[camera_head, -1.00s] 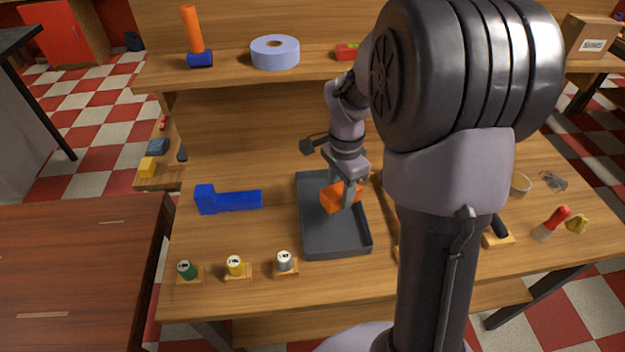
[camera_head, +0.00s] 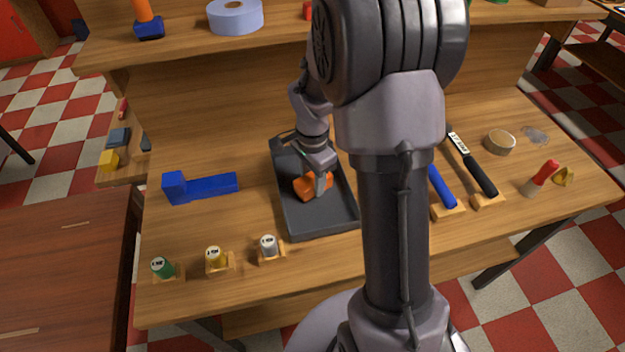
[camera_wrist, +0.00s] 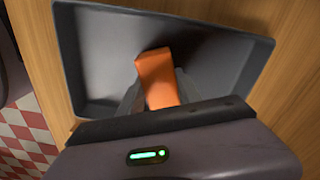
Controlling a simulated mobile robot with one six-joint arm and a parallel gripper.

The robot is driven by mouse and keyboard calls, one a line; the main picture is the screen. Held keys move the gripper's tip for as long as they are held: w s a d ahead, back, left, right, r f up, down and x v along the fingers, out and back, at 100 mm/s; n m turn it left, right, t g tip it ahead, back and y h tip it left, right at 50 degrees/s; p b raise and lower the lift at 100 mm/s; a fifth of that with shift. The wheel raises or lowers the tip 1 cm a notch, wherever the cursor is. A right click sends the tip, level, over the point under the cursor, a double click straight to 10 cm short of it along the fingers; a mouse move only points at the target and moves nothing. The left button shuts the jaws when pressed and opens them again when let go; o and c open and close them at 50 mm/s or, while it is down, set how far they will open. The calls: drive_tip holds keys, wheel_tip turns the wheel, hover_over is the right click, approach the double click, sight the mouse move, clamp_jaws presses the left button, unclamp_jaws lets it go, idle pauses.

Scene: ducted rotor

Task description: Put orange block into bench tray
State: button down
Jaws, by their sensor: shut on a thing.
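The orange block (camera_head: 308,186) is between the fingers of my gripper (camera_head: 322,183), over the dark grey bench tray (camera_head: 322,226). In the wrist view the orange block (camera_wrist: 156,80) stands out tilted between the two grey fingers of my gripper (camera_wrist: 158,92), which are shut on it. The tray (camera_wrist: 225,58) spreads behind and around it there, and the block appears inside the tray's outline. I cannot tell whether the block touches the tray floor. My arm hides part of the bench right of the tray.
A blue L-shaped part (camera_head: 200,187) lies left of the tray. Green (camera_head: 162,267), yellow (camera_head: 216,258) and silver (camera_head: 268,247) cylinders stand on small wooden bases along the front. A blue-handled tool (camera_head: 442,188) and a black-handled tool (camera_head: 480,175) lie right of my arm.

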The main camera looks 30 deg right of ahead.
sight(313, 178)
drive_tip(key=c, duration=0.8)
unclamp_jaws()
drive_tip(key=shift+f, duration=0.1)
drive_tip(key=shift+c, duration=0.2)
wheel_tip(313, 178, up, 16)
drive_tip(key=a+n+p, duration=0.2)
drive_tip(key=p, duration=0.3)
drive_tip(key=s+a+r+n+t+y, duration=0.1)
drive_tip(key=s+a+r+n+t, duration=0.2)
drive_tip(key=s+a, duration=0.4)
drive_tip(key=s+a+r+n+t+y, duration=0.1)
drive_tip(key=s+a+r+n+t, duration=0.1)
drive_tip(key=s+a+r+n, duration=0.4)
drive_tip(key=s+a+n, duration=0.1)
drive_tip(key=s, duration=0.3)
drive_tip(key=shift+r+t, duration=0.3)
drive_tip(key=shift+t, duration=0.1)
drive_tip(key=shift+s, duration=0.15)
